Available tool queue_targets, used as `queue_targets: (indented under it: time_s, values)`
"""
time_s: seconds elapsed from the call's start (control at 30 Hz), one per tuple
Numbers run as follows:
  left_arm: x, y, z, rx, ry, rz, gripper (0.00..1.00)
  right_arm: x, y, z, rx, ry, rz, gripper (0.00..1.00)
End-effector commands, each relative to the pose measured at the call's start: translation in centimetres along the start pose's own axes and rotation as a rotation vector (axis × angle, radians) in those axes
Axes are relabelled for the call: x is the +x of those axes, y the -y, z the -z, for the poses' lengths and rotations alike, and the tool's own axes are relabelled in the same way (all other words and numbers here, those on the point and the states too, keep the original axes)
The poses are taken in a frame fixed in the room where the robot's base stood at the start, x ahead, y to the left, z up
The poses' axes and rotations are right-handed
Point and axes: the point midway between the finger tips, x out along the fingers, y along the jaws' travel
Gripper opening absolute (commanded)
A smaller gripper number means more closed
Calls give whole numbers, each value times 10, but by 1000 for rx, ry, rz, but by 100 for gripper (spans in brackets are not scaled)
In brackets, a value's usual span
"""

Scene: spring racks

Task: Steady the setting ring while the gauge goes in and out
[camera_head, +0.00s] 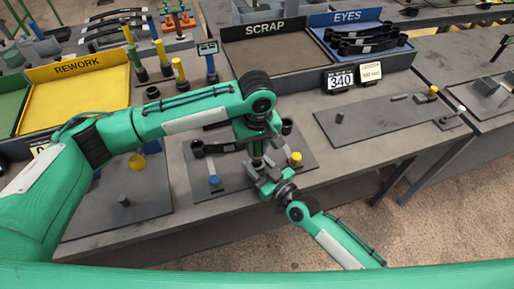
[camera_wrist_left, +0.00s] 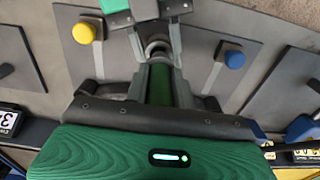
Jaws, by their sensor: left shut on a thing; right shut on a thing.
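My left gripper (camera_head: 257,146) points down over the middle plate and is shut on a green-handled gauge (camera_wrist_left: 160,86), which stands between its fingers in the left wrist view. My right gripper (camera_head: 264,174) comes in from the lower right, just below the left one. It is shut on a small grey setting ring (camera_wrist_left: 157,47), with a finger on each side. The gauge's lower end meets the ring; I cannot tell how deep it sits. A dark leaf spring (camera_head: 222,148) lies behind the grippers on the plate (camera_head: 235,192), partly hidden by my left wrist.
Blue (camera_head: 214,181) and yellow (camera_head: 295,158) knobs flank the grippers. Behind are the yellow REWORK tray (camera_head: 80,72), the SCRAP tray (camera_head: 265,30) and the EYES tray (camera_head: 347,16) holding springs. Upright gauges (camera_head: 161,56) stand left of SCRAP. The right plate (camera_head: 375,130) is mostly clear.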

Motion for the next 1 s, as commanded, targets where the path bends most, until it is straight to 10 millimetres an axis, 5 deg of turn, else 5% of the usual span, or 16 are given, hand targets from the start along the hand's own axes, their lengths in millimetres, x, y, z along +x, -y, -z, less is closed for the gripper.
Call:
queue_targets:
  time_s: [1.0]
  values:
    - [-19,0,0,0,0,-1,0,0,0,0,0,1,0,3]
